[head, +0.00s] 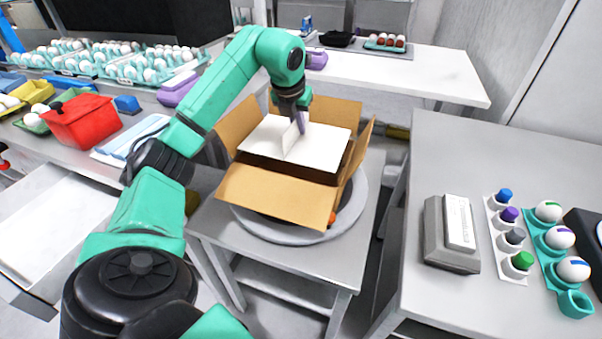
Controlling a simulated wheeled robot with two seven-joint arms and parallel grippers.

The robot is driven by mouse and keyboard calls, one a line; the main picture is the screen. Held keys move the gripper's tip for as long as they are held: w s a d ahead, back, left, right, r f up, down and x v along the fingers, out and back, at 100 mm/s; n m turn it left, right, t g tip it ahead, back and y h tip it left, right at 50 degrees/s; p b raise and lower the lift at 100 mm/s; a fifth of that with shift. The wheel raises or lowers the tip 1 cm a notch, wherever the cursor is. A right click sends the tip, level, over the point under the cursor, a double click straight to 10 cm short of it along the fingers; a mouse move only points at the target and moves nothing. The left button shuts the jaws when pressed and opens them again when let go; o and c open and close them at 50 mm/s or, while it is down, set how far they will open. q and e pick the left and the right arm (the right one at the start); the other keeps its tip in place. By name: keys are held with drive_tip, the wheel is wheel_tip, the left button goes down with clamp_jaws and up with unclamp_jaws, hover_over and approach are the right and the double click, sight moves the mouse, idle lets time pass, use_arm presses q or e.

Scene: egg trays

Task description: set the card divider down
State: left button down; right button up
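The card divider (318,151) is a flat white sheet with a small upright tab in its middle. It lies level in the mouth of an open brown cardboard box (277,196), whose flaps are folded outward. I cannot tell whether it rests on anything inside; what is below it is hidden. My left gripper (301,124) reaches down from above and appears shut on the upright tab. My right gripper is not in view.
The box stands on a round grey turntable (357,200) on a small table. A right-hand table holds a grey device (450,245), a strip of coloured caps (508,240) and a teal egg holder (573,303). Egg trays (127,70) and a red bin (85,122) fill the left bench.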

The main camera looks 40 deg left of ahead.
use_arm(q)
hover_over(301, 173)
drive_tip(key=s, duration=0.2)
drive_tip(key=f, duration=0.6)
drive_tip(key=f+b, duration=0.1)
drive_tip(key=f, duration=0.2)
drive_tip(key=shift+w+d+f, duration=0.25)
drive_tip(key=shift+f, duration=0.05)
wheel_tip(301, 173, down, 4)
drive_tip(key=shift+f, duration=0.15)
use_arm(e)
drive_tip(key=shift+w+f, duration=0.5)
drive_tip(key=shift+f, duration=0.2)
use_arm(q)
drive_tip(key=shift+f, duration=0.1)
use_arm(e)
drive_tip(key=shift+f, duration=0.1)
use_arm(q)
drive_tip(key=c, duration=1.1)
unclamp_jaws()
drive_tip(key=shift+o, duration=0.2)
